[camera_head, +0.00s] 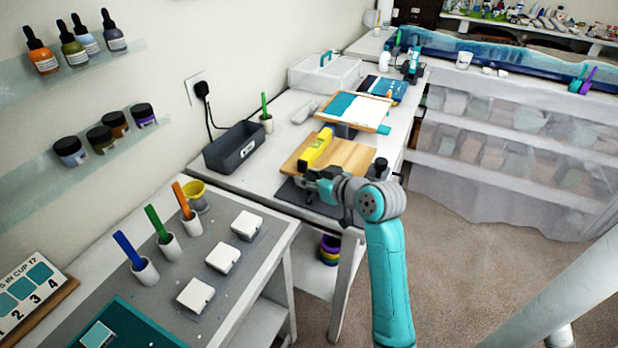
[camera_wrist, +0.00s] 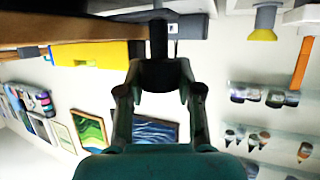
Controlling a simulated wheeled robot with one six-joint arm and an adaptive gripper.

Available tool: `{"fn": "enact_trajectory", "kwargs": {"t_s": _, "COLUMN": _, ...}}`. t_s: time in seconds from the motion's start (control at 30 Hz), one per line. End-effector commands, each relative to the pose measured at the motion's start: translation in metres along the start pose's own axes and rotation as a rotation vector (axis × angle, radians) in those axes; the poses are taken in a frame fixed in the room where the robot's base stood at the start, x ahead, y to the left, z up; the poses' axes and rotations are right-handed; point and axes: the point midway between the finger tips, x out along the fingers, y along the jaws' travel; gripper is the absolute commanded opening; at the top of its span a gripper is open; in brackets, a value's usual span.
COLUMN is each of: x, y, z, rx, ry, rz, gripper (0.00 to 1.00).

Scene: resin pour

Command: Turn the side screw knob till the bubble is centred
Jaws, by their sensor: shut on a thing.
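The yellow spirit level (camera_head: 317,147) lies on the wooden board (camera_head: 352,157), and its bubble is too small to read in the head view. In the wrist view the level (camera_wrist: 88,53) and the board's edge (camera_wrist: 55,30) show at upper left; no bubble can be made out. My gripper (camera_wrist: 160,92) is shut on the dark side screw knob (camera_wrist: 160,73), whose dark stem (camera_wrist: 158,38) runs up beside the board. In the head view my gripper (camera_head: 326,188) is at the board's near edge, and hides the held knob. Another dark knob (camera_head: 380,164) stands at the board's right corner.
A dark grey bin (camera_head: 234,147) stands left of the board. A tilted framed panel (camera_head: 353,110) lies behind it. The nearer table holds white blocks (camera_head: 222,258), a yellow cup (camera_head: 196,196) and cups with coloured sticks (camera_head: 145,271). Carpet (camera_head: 470,270) is clear at right.

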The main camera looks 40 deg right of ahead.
Motion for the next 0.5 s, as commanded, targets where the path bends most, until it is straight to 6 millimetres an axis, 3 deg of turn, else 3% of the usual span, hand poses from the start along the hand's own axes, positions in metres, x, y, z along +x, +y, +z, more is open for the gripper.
{"fn": "enact_trajectory", "kwargs": {"t_s": 0.5, "x": -0.0004, "y": 0.0026, "z": -0.0039, "rx": -0.124, "ry": 0.015, "rz": -0.297, "gripper": 0.00}}
